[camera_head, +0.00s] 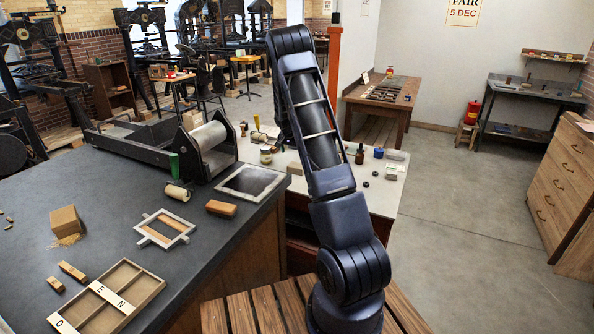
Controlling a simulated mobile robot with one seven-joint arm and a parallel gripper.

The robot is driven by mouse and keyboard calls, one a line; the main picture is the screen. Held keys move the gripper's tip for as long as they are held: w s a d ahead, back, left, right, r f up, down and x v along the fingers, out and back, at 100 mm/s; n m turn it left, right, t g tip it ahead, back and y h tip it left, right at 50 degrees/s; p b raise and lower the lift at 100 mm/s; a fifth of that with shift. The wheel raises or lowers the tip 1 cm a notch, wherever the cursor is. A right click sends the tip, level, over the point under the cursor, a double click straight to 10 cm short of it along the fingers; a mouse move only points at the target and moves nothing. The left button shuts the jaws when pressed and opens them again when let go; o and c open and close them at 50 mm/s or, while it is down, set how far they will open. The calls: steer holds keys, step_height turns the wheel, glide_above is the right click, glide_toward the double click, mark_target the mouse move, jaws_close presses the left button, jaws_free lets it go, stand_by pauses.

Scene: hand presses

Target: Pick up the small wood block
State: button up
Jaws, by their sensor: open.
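Several wooden blocks lie on the dark grey table at the left. The smallest is a small wood block (56,284) near the front left. A longer narrow wood block (73,271) lies just behind it. A wider brown block (221,208) lies near the table's right edge. I cannot tell for sure which one the task names. My arm rises at the centre and bends over at the top. My gripper does not show; the arm hides the area behind it.
Open floor is at the right.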

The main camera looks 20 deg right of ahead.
glide_above(297, 165)
steer(key=s+a, duration=0.1)
steer(key=f, duration=0.5)
steer(key=shift+s+a+f, duration=0.1)
steer(key=shift+a, duration=0.1)
steer(key=shift+s+x, duration=0.2)
steer(key=shift+x, duration=2.6)
steer(key=shift+f, duration=0.1)
steer(key=c, duration=0.9)
steer(key=shift+c, duration=0.2)
